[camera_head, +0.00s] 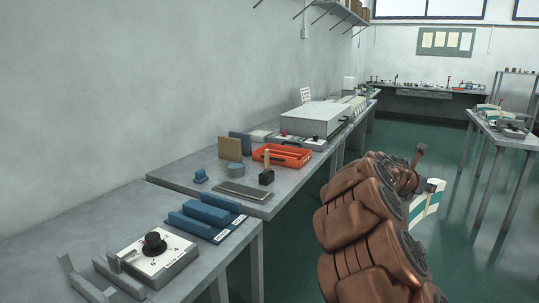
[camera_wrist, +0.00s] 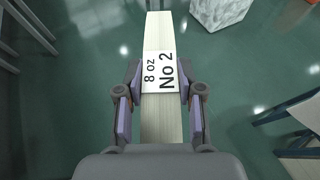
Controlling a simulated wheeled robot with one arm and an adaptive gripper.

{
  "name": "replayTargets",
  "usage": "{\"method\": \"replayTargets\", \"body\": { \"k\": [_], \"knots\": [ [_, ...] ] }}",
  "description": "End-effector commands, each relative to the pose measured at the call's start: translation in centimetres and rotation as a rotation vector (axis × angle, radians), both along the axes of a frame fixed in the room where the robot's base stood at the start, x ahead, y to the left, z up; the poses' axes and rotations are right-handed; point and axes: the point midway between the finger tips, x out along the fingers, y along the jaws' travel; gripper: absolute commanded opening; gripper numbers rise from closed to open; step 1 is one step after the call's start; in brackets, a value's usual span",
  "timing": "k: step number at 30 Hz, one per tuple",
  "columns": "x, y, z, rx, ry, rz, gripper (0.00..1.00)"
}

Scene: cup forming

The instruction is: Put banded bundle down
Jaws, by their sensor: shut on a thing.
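The banded bundle (camera_wrist: 162,118) is a long pale strip with a white band that reads "8 oz No 2". In the wrist view it lies between the two fingers of my gripper (camera_wrist: 160,108), which is shut on it, over open green floor. My gripper is mostly hidden there behind the arm.
A grey bench along the left wall holds an orange tray (camera_head: 283,154), blue blocks (camera_head: 209,215), a dial unit (camera_head: 155,255) and a large grey box (camera_head: 313,119). Another table (camera_head: 508,139) with items stands at the right. A pale block (camera_wrist: 220,12) shows on the floor. Green floor lies between.

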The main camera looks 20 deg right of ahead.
Motion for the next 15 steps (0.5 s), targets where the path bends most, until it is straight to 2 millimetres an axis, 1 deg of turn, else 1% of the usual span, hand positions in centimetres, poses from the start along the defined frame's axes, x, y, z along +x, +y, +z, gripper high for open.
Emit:
{"method": "replayTargets", "body": {
  "k": [1, 5, 6, 11, 12, 15],
  "knots": [
    [1.1, 1.7, -0.4, 0.000, 0.003, 0.036, 0.00],
    [3.5, 5.5, -1.4, 0.000, 0.008, 0.117, 0.00],
    [4.2, 6.7, -1.6, 0.000, 0.008, 0.144, 0.00],
    [6.4, 11.5, -2.8, 0.000, 0.013, 0.240, 0.00],
    [6.9, 12.7, -3.0, 0.000, 0.011, 0.267, 0.00],
    [8.0, 15.7, -3.6, 0.000, 0.011, 0.326, 0.00]
  ]
}}
